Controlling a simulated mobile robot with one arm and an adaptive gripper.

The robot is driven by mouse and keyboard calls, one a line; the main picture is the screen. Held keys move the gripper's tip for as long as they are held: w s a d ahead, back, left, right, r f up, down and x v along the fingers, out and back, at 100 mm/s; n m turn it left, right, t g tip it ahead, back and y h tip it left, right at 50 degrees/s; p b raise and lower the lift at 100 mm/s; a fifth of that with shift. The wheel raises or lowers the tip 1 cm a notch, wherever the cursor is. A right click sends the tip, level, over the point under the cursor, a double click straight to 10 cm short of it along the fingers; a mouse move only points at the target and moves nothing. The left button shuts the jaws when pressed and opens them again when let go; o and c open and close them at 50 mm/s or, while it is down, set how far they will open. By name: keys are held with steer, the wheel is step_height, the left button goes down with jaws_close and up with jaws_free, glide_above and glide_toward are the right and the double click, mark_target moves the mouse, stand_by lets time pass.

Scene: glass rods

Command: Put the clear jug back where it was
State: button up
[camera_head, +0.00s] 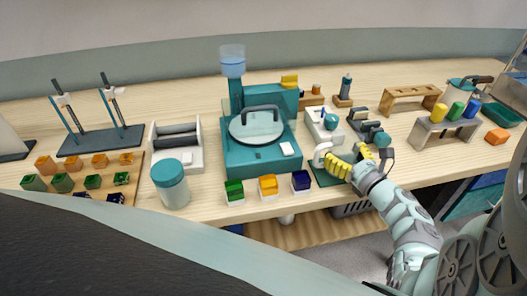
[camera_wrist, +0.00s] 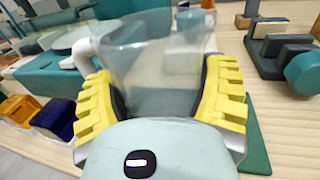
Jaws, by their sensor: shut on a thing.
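The clear jug (camera_wrist: 160,70) is see-through and stands between the yellow fingers of my gripper (camera_wrist: 163,100) in the wrist view, with a finger pressed to each side. My gripper (camera_head: 338,166) also shows in the head view, low over the front of the bench. A white curved piece (camera_wrist: 84,58) shows left of the jug; I cannot tell whether it is the jug's handle. A dark green mat (camera_head: 325,178) lies under the gripper, and its edge shows at the right in the wrist view (camera_wrist: 257,140). The jug's base is hidden, so I cannot tell whether it touches the mat.
A teal machine (camera_head: 262,160) with a round lid stands left of the mat. Green, yellow and blue blocks (camera_head: 268,186) line the front edge. A grey stand (camera_head: 374,132) with a teal knob is close behind right. A rack of coloured cylinders (camera_head: 446,134) stands further right.

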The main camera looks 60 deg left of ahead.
steer(key=shift+f, duration=0.15)
steer(key=o, duration=1.2)
